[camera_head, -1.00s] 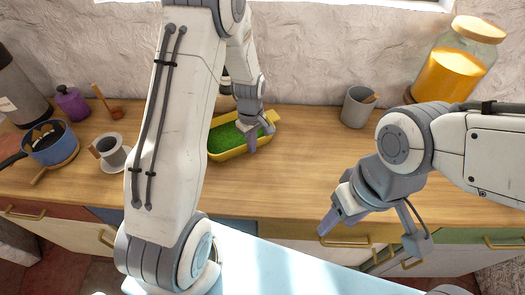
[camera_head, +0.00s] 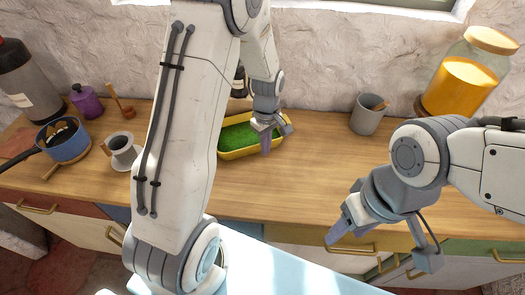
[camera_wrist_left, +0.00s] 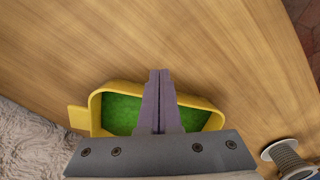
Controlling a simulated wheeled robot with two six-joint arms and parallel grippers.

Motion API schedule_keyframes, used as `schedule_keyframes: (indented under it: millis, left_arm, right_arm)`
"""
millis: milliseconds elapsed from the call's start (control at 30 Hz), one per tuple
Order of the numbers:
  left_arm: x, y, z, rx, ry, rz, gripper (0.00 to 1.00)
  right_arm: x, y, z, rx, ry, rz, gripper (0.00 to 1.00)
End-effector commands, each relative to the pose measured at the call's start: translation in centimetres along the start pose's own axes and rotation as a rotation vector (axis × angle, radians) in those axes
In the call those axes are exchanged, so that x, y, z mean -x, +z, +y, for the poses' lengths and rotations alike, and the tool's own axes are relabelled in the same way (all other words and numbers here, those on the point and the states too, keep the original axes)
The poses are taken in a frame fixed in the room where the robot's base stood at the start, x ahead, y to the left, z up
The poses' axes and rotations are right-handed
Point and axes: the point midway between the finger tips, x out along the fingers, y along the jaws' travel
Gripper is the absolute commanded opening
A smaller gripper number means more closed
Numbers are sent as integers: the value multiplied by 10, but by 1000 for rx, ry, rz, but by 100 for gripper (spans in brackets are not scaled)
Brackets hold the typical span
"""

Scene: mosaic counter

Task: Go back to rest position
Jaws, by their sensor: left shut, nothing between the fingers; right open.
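My left gripper (camera_head: 266,143) is shut and empty, above the yellow tray with green contents on the counter. In the left wrist view its closed fingers (camera_wrist_left: 159,100) lie across the tray (camera_wrist_left: 93,112). Whether the fingertips touch the tray cannot be told. My right gripper (camera_head: 338,228) is open at the counter's front edge, pointing down and left. Nothing shows between its fingers. My left arm hides part of the counter's middle.
On the wooden counter (camera_head: 310,180) stand a grey cup (camera_head: 367,116), a large jar of orange contents (camera_head: 459,86), a blue pot (camera_head: 66,145), a coffee dripper (camera_head: 122,152) and a purple bottle (camera_head: 87,103). The counter between the tray and my right arm is clear.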

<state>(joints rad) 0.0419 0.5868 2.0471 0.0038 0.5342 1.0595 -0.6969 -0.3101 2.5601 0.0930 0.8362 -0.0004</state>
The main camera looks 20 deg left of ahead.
Motion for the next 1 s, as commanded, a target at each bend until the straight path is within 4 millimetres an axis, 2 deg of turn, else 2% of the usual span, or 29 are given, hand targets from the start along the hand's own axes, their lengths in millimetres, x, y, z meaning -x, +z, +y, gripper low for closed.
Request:
schedule_keyframes:
  millis: [100, 300, 567, 633, 733, 833, 900, 1000]
  left_arm:
    - [25, 0, 0, 0, 3, 1, 0]
    - [52, 2, -2, -1, -2, -1, 0]
    - [61, 3, -3, -3, -6, -4, 0]
    - [64, 9, -3, -31, -3, -3, 0]
    - [78, 38, -4, -179, 7, -1, 0]
    - [101, 92, -14, -469, 27, 2, 0]
    - [116, 134, -32, -718, 40, 3, 0]
    - [130, 184, -66, -1064, 61, 4, 0]
  right_arm:
    - [-4, 0, 0, 0, 0, 0, 56]
    - [-6, 0, 0, 0, 0, 0, 56]
    - [-6, 0, 0, 0, 0, 0, 56]
    - [-6, 0, 0, 0, 0, 0, 56]
    - [-6, 0, 0, 0, 0, 0, 56]
    - [-6, 0, 0, 0, 0, 0, 56]
    - [-6, 0, 0, 0, 0, 0, 56]
    - [-6, 0, 0, 0, 0, 0, 56]
